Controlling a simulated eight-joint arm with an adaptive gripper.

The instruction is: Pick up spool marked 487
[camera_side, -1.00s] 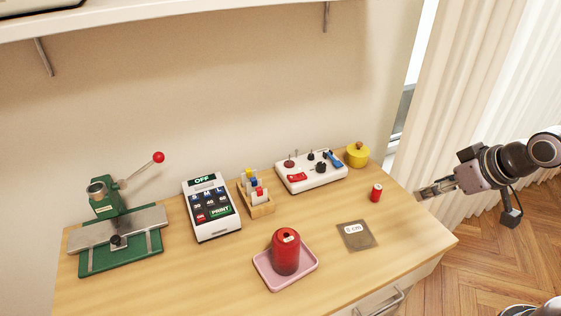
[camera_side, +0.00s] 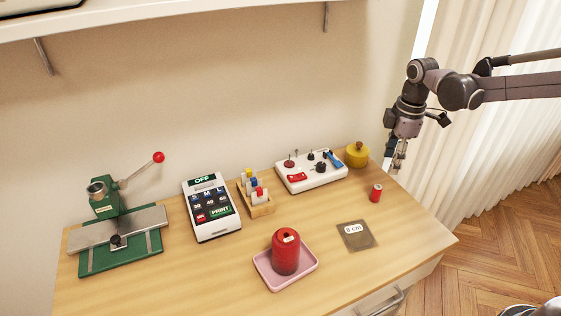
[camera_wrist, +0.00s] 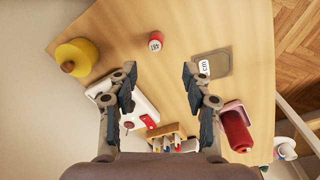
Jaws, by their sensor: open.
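A small red spool (camera_side: 376,193) stands upright near the right end of the table. In the wrist view its top (camera_wrist: 155,45) carries a white label whose digits are too small to read surely. I cannot read 487 on either. My gripper (camera_side: 397,160) points down, above and behind the small spool. In the wrist view its fingers (camera_wrist: 160,72) are apart and empty, with the small spool beyond them.
A labelled grey card (camera_side: 357,236) lies in front of the small spool. A keypad device (camera_side: 212,207), a rack (camera_side: 262,210) and a green press (camera_side: 120,250) stand farther left.

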